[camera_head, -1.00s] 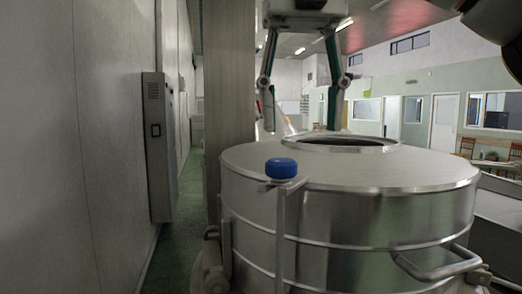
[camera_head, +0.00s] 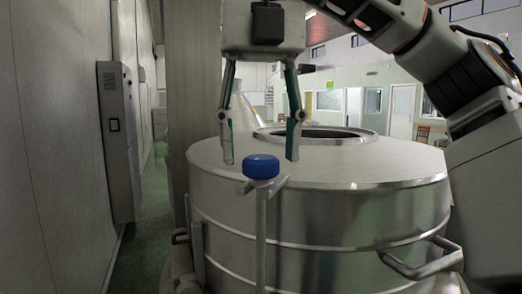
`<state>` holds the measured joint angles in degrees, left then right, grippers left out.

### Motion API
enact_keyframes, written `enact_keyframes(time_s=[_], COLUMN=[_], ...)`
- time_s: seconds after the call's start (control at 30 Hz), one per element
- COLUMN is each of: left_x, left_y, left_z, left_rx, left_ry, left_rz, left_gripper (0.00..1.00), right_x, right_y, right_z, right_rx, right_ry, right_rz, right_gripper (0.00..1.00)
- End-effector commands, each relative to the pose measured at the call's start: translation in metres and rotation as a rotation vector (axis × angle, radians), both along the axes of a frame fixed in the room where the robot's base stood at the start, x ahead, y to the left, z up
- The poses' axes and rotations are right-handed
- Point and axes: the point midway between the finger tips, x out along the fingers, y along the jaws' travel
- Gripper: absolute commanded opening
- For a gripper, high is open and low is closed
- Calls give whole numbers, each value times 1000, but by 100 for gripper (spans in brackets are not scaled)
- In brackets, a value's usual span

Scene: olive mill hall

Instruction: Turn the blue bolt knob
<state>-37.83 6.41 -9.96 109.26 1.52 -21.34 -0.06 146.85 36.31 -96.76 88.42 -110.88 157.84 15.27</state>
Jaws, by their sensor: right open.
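The blue bolt knob (camera_head: 261,167) is a round, ridged cap. It sits on top of a metal bracket post (camera_head: 262,225) at the front of a steel tank. My right gripper (camera_head: 260,160) hangs down from the top with its arm coming in from the right. Its two fingers are spread apart, with the tips just above and to either side of the knob in the picture. I see no contact with the knob, and how far the fingers are from it in depth is hard to tell. My left gripper does not show.
The large steel tank (camera_head: 345,205) fills the middle, with a round opening (camera_head: 315,133) in its lid and a bar handle (camera_head: 420,262) at its lower right. A grey wall cabinet (camera_head: 118,140) stands at the left. The green floor (camera_head: 150,215) beside the wall is free.

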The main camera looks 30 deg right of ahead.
Motion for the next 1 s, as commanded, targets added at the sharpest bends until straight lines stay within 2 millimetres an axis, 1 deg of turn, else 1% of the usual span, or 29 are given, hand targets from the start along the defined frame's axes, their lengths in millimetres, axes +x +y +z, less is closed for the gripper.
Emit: enact_keyframes(time_s=[0.1, 0.2, 0.5, 0.57, 0.6, 0.63, 0.67, 1.0], left_x=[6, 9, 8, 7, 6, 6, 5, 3], left_y=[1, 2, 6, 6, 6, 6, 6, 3], left_z=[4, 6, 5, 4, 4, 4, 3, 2], left_rx=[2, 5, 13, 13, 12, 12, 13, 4], left_ry=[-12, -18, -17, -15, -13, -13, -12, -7], left_rz=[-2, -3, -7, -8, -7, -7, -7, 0], left_gripper=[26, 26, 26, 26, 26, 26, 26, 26], right_x=[0, 0, 0, 0, 0, 0, 0, 0], right_y=[0, 0, 0, 0, 0, 0, 0, 0], right_z=[-10, -13, -14, -14, -14, -14, -14, -14], right_rx=[0, 1, 1, 1, 1, 1, 1, 0], right_ry=[1, -2, -3, -3, -2, -2, -2, -3], right_rz=[1, -1, -1, -1, -1, -1, -1, 27], right_gripper=[51, 51, 51, 35, 25, 17, 12, 12])
